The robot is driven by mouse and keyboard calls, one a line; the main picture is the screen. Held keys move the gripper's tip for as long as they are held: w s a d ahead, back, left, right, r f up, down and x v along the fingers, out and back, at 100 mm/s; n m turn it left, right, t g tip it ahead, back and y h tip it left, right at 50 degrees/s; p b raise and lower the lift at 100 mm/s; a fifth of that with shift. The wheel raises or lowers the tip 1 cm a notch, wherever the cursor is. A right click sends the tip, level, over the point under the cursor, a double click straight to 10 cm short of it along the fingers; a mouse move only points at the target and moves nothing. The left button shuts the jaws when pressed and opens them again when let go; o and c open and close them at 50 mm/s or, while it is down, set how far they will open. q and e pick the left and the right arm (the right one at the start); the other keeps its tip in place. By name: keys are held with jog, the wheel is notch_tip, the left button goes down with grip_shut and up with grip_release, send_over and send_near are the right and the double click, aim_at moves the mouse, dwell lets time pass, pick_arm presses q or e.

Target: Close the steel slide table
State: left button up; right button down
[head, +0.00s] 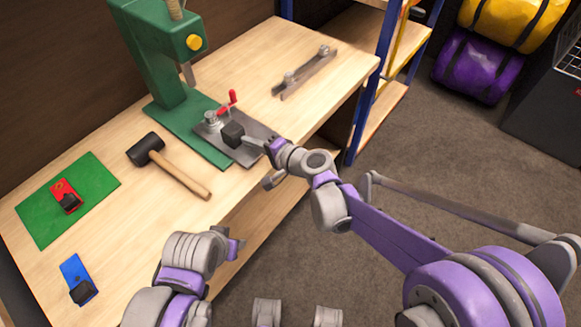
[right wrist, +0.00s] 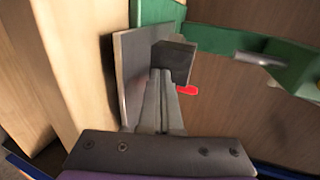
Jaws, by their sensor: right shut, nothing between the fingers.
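The steel slide table (head: 243,157) is a flat grey plate on the green base of the drill press (head: 165,45), jutting over the base's right edge. It carries a black block (head: 232,134) and a red-handled clamp (head: 230,99). My right gripper (head: 248,141) is shut and empty, its tips at the block's near right side. In the right wrist view the closed fingers (right wrist: 159,78) point at the block (right wrist: 173,62), beside the plate (right wrist: 130,62); contact is unclear. My left gripper (head: 236,243) is low by the bench's front edge, its fingers not clear.
A mallet (head: 170,165) lies left of the press on the wooden bench. A green mat (head: 92,195) holds a red tool (head: 66,196); a blue tool (head: 77,279) lies nearer. A metal bar (head: 305,73) lies at the back right. A blue-posted shelf (head: 367,110) stands right.

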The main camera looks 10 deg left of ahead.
aim_at(242, 135)
jog(key=w+a, duration=0.1)
jog(key=a, duration=0.1)
jog(key=w+a, duration=0.1)
jog(key=shift+w+a, duration=0.1)
jog(key=shift+a, duration=0.25)
jog(key=shift+r, duration=0.1)
jog(key=shift+a, duration=0.1)
